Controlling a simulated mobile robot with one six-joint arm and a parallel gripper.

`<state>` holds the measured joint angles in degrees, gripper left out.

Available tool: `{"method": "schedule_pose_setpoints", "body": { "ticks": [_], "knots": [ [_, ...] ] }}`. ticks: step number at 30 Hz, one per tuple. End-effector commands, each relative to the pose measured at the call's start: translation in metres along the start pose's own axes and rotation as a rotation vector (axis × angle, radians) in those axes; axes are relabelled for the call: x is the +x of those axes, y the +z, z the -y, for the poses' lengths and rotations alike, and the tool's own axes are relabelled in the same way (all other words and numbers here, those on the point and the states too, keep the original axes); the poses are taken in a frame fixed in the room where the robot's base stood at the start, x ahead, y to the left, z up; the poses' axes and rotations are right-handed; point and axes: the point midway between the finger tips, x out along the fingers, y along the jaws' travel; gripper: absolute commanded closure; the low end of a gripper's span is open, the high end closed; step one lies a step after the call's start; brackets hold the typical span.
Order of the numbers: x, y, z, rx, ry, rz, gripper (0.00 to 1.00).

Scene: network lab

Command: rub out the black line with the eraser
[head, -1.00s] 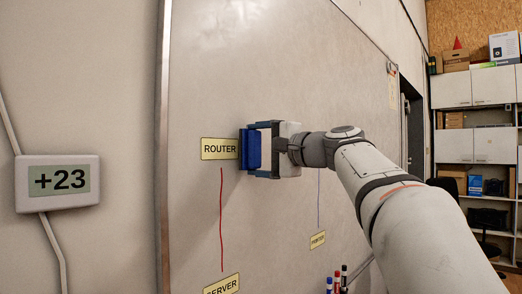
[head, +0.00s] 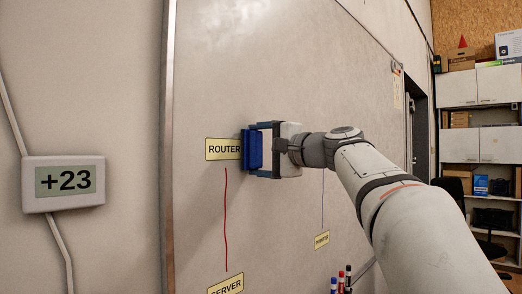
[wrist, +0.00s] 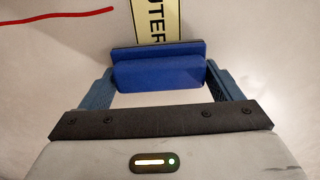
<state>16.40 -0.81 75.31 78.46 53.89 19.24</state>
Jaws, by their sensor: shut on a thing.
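My gripper (head: 265,149) is shut on a blue eraser (head: 253,150) and holds it at the whiteboard (head: 200,90), at the right end of the ROUTER label (head: 222,149). In the wrist view the eraser (wrist: 158,68) sits between the two fingers, its dark pad side toward the board and covering part of the label (wrist: 160,22). I cannot tell whether the pad touches the board. No black line shows in these views; the board behind the gripper is partly hidden.
A red line (head: 226,220) runs from below ROUTER to the SERVER label (head: 226,285). A thin blue-purple line (head: 323,200) runs down to another label (head: 322,240). Several markers (head: 341,279) stand at the board's lower edge. A +23 display (head: 64,182) hangs on the left wall.

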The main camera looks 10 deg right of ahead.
Motion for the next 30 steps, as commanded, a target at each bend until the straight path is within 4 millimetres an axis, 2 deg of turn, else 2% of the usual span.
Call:
{"method": "schedule_pose_setpoints", "body": {
  "ticks": [18,30],
  "knots": [
    [0.01,-0.001,0.0,0.0,0.0,0.001,0.33],
    [0.008,-0.027,0.001,0.0,0.0,0.0,0.33]
  ]
}}
